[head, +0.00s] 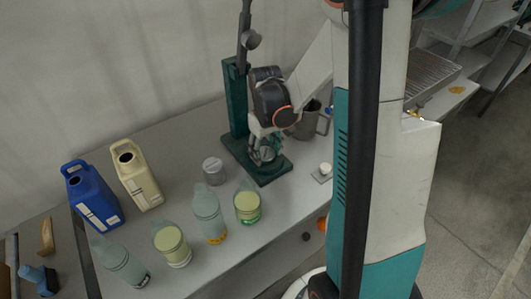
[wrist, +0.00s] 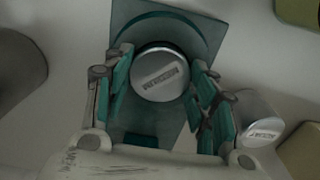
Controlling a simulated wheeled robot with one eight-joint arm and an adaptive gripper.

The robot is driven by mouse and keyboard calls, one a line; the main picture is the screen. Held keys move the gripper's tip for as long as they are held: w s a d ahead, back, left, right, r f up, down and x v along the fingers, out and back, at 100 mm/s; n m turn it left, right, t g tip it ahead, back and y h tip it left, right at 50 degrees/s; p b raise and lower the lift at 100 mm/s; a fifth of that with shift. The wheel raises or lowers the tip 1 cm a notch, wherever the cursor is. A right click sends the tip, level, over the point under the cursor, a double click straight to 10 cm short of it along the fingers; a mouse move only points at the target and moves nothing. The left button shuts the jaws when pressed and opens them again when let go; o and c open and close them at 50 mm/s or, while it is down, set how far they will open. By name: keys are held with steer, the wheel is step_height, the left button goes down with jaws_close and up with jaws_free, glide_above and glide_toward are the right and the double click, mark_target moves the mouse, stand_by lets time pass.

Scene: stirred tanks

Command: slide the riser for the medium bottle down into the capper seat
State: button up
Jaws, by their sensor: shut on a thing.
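A silver cylindrical riser (wrist: 158,72) with a printed label on top is between the teal fingers of my gripper (wrist: 161,68). I cannot read the label. In the head view my gripper (head: 262,148) is low over the base of the green capper (head: 236,105), and the held riser (head: 267,154) shows there. In the wrist view the capper's green base (wrist: 152,12) lies under the riser, with a rounded rim behind it. The seat itself is hidden by the riser, and I cannot tell whether the riser touches it.
A second silver riser (head: 214,171) stands left of the capper. Several bottles, one of them a pale green bottle (head: 247,203), stand along the front. A blue jug (head: 92,195) and a cream jug (head: 136,175) are at left. A metal pitcher (head: 306,122) stands behind the gripper.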

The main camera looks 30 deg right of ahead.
mark_target(265, 153)
steer(key=shift+f, duration=0.15)
steer(key=o, duration=1.2)
steer(key=shift+o, duration=0.2)
step_height(265, 153, up, 12)
steer(key=p, duration=0.4)
steer(key=shift+r, duration=0.25)
